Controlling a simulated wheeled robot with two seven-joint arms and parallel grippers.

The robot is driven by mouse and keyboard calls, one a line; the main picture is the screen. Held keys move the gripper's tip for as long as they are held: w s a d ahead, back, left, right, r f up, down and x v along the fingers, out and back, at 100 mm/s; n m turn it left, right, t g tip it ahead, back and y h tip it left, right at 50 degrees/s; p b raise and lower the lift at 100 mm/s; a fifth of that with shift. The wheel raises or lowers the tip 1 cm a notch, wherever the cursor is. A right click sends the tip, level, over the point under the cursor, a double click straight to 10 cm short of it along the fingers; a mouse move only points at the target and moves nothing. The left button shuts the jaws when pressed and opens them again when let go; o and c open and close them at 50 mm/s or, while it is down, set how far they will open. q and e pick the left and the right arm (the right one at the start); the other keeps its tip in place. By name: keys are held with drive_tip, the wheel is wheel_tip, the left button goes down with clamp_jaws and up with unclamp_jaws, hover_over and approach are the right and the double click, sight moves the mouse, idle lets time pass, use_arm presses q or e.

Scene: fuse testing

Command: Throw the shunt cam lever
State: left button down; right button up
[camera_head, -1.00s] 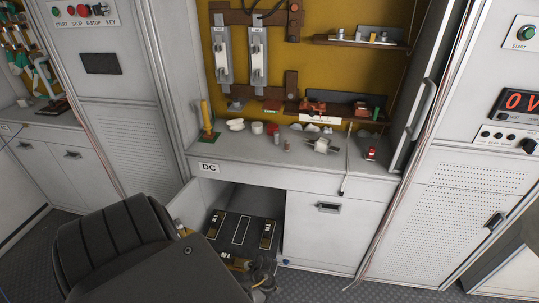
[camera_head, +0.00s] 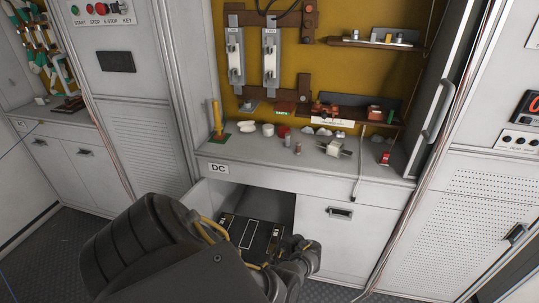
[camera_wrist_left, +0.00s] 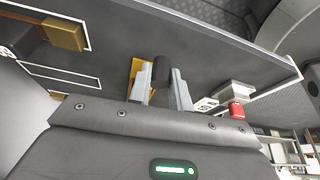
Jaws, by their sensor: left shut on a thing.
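A black panel (camera_head: 248,232) with white outlines and gold parts sits in the open bay under the counter; its right part is hidden by my left arm. My left gripper (camera_head: 303,248) is beside this panel in the head view, its fingers too small to make out. In the left wrist view the two grey fingers (camera_wrist_left: 161,88) are close to either side of a dark upright handle (camera_wrist_left: 160,70), which looks like the lever. A yellow-orange piece (camera_wrist_left: 135,78) is beside the left finger. My right gripper is not in view.
A yellow-handled lever on a green base (camera_head: 217,118) stands on the counter (camera_head: 235,152) among several small parts. A closed door (camera_head: 335,235) is right of the bay. In the wrist view a red part (camera_wrist_left: 236,110) is near the right finger.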

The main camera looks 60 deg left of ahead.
use_arm(q)
drive_tip(key=shift+w+a+n+b, duration=0.3)
drive_tip(key=shift+n+b, duration=0.15)
drive_tip(key=shift+n, duration=0.25)
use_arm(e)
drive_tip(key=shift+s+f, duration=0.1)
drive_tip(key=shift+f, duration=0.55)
use_arm(q)
drive_tip(key=shift+g, duration=0.3)
drive_tip(key=shift+a, duration=0.1)
drive_tip(key=c, duration=1.3)
unclamp_jaws()
drive_tip(key=shift+w+r, duration=0.1)
drive_tip(key=shift+r, duration=0.1)
drive_tip(key=p+v, duration=0.4)
drive_tip(key=v, duration=0.6)
drive_tip(key=shift+r, duration=0.25)
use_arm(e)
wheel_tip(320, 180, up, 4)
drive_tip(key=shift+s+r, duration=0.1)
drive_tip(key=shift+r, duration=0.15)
